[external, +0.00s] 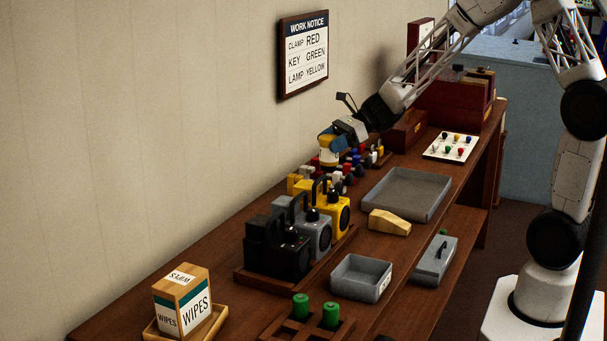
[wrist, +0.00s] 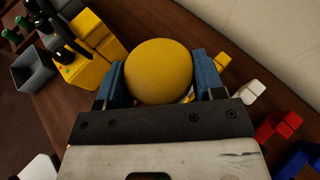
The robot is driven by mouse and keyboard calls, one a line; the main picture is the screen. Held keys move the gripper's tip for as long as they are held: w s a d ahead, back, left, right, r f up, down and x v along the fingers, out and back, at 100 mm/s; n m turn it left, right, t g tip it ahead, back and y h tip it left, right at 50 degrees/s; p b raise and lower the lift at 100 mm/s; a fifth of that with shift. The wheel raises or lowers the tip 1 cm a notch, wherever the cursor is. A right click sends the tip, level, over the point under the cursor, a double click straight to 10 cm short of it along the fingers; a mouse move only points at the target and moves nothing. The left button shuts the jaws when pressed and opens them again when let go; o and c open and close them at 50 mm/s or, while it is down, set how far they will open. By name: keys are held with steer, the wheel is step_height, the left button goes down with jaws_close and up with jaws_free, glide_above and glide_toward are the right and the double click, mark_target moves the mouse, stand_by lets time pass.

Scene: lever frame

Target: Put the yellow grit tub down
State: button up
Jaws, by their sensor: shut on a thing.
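The yellow grit tub shows in the wrist view as a round yellow top (wrist: 158,70) between two blue fingers. My gripper (wrist: 158,82) is shut on it, one finger at each side. In the external view my gripper (external: 329,143) is near the wall, behind the yellow boxy device. A small yellow and white part of the tub (external: 328,158) shows below the fingers. The tub's underside is hidden, so I cannot tell whether it touches anything.
Red, white and blue pieces (external: 352,162) lie close to the gripper. Black, grey and yellow devices (external: 340,218) stand in a row in front. A wide grey tray (external: 408,215) is empty at the right. A small grey bin (external: 360,290) and a wooden wedge (external: 390,222) are nearer.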

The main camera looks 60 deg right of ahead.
steer(key=w+a+n+g+y, duration=0.1)
steer(key=w+a+n+g, duration=0.2)
steer(key=a, duration=0.9)
steer(key=w+a+f+n+g, duration=0.1)
steer(key=w+a+n+g, duration=0.2)
steer(key=a, duration=1)
steer(key=w+a+f+n+g+y, duration=0.1)
steer(key=w+a+n+g, duration=0.2)
steer(key=a, duration=0.9)
steer(key=shift+w+a+f+n+g+y, duration=0.3)
steer(key=shift+w+a+n+g, duration=0.1)
steer(key=shift+w+g, duration=0.55)
steer(key=shift+s, duration=0.1)
step_height(320, 180, down, 6)
steer(key=shift+f, duration=0.15)
steer(key=shift+f, duration=1.8)
steer(key=shift+f, duration=0.1)
steer(key=o, duration=1.1)
